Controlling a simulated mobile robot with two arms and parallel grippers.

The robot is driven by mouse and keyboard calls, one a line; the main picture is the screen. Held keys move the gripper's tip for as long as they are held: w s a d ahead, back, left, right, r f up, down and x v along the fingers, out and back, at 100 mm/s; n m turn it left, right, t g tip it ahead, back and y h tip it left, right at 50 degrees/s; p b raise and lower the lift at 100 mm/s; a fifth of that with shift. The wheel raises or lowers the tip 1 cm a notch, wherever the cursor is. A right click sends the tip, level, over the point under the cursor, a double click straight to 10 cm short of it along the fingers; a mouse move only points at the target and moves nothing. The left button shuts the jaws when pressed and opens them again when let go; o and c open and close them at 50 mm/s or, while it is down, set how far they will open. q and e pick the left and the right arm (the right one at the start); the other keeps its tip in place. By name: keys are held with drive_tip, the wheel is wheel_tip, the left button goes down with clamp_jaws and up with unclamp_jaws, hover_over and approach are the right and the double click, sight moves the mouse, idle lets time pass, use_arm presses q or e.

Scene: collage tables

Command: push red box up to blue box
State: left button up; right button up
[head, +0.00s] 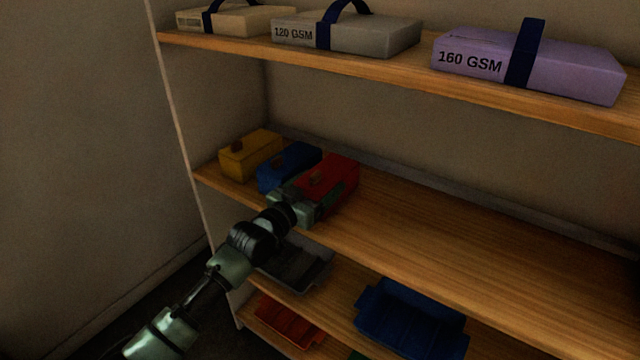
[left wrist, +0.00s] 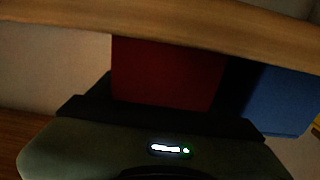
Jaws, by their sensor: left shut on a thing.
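The red box (head: 334,178) stands on the middle shelf, to the right of the blue box (head: 289,166). My left gripper (head: 296,204) is shut on the red box at its front end. In the left wrist view the red box (left wrist: 168,75) sits between my dark fingers, and the blue box (left wrist: 283,98) shows at the right. My gripper hides the red box's lower front. My right gripper is not in view.
A yellow box (head: 250,153) stands left of the blue box. The middle shelf (head: 450,235) is bare to the right. The upper shelf (head: 380,66) holds paper packs, including a purple one (head: 570,77). Trays, including a blue one (head: 415,318), sit below.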

use_arm(q)
drive_tip(key=o, duration=1.5)
drive_tip(key=shift+c, duration=0.2)
drive_tip(key=shift+s, duration=0.1)
drive_tip(key=v, duration=0.7)
drive_tip(key=shift+s+a, duration=0.2)
drive_tip(key=shift+s, duration=0.05)
drive_tip(key=shift+f, duration=0.1)
